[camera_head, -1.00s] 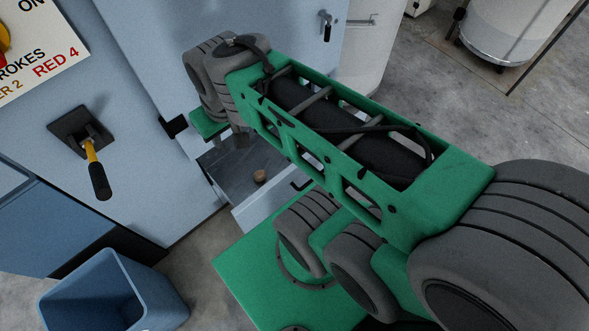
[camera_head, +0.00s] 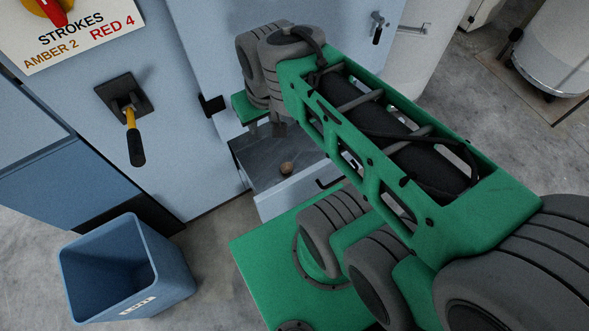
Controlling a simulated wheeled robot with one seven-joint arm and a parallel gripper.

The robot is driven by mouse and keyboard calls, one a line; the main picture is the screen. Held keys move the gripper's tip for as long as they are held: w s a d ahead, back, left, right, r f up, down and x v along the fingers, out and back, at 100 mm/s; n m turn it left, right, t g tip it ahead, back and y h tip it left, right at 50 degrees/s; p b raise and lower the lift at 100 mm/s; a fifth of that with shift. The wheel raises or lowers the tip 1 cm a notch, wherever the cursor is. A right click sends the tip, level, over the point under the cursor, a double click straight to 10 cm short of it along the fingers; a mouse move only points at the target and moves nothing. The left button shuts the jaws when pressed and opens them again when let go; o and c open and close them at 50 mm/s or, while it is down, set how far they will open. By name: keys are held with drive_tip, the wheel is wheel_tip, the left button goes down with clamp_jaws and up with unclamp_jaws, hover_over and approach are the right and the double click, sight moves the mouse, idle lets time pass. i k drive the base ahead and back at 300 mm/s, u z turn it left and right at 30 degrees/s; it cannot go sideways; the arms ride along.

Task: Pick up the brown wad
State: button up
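The brown wad (camera_head: 287,168) is a small round lump lying on the dark floor of an open drawer (camera_head: 290,192) in the pale blue machine. My gripper (camera_head: 266,130) hangs from the far end of my green and grey arm, above and slightly left of the wad in the picture. Its two small grey fingers show apart with nothing visible between them, so it looks open. It does not appear to touch the wad. The arm hides part of the drawer's right side.
A blue bin (camera_head: 125,270) stands on the concrete floor at lower left. A yellow and black lever (camera_head: 134,135) sticks out of the machine front under a strokes sign (camera_head: 80,35). A handle (camera_head: 377,28) sits on the panel behind. A pale drum (camera_head: 550,50) stands at upper right.

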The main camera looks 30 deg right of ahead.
sight(286, 167)
drive_tip(key=u, duration=3.35)
drive_tip(key=k, duration=2.7)
drive_tip(key=z, duration=0.25)
drive_tip(key=i, duration=0.5)
drive_tip(key=z, duration=0.1)
